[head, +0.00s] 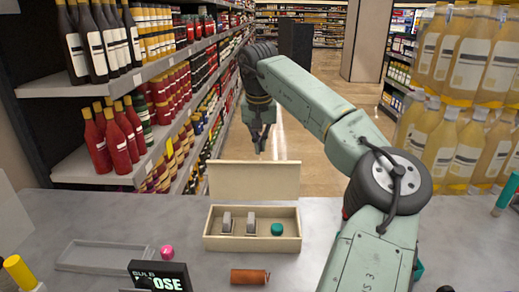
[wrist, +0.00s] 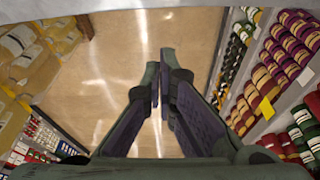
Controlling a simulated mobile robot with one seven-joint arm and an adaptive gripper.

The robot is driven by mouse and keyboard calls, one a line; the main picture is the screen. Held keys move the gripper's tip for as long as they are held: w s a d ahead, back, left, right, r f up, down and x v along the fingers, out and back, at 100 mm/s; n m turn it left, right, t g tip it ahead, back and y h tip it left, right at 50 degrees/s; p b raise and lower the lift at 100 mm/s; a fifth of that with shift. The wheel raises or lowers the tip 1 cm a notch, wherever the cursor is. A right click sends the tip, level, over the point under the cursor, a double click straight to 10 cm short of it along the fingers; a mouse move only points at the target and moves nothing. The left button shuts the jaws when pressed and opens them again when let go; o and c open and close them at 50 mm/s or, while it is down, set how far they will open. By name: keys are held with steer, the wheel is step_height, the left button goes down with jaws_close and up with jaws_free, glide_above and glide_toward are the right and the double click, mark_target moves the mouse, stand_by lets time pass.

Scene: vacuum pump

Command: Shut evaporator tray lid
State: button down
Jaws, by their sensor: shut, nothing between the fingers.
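The evaporator tray (head: 252,242) is a cream box on the grey counter, in the middle of the head view. Its lid (head: 253,180) stands open and upright along the back edge. Inside the tray are two small grey-and-white pieces (head: 239,221) and a round green piece (head: 277,229). My gripper (head: 259,150) hangs above and behind the raised lid, pointing down, apart from it as far as I can tell. Its fingers (wrist: 160,75) are shut with nothing between them. The wrist view shows the floor beyond the fingers, and neither tray nor lid.
On the counter (head: 100,218) are a shallow clear tray (head: 108,256), a pink piece (head: 167,251), a black sign (head: 160,275) and a brown cylinder (head: 250,276). Bottle shelves (head: 120,80) stand at left; stacked yellow bottles (head: 470,100) stand at right. Open floor lies behind the counter.

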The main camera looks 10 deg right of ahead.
mark_target(254, 178)
steer(key=shift+s+a+f+p, duration=0.1)
steer(key=shift+s+a+p, duration=0.05)
steer(key=shift+s, duration=0.45)
steer(key=shift+s+a+f+p, duration=0.15)
steer(key=shift+s+p, duration=0.05)
steer(key=shift+s, duration=0.45)
steer(key=shift+s+a+f+p, duration=0.1)
steer(key=shift+s+a+p, duration=0.05)
steer(key=shift+s, duration=0.45)
steer(key=shift+s+d+f+b, duration=0.1)
steer(key=shift+d+b, duration=0.05)
steer(key=shift+b, duration=0.2)
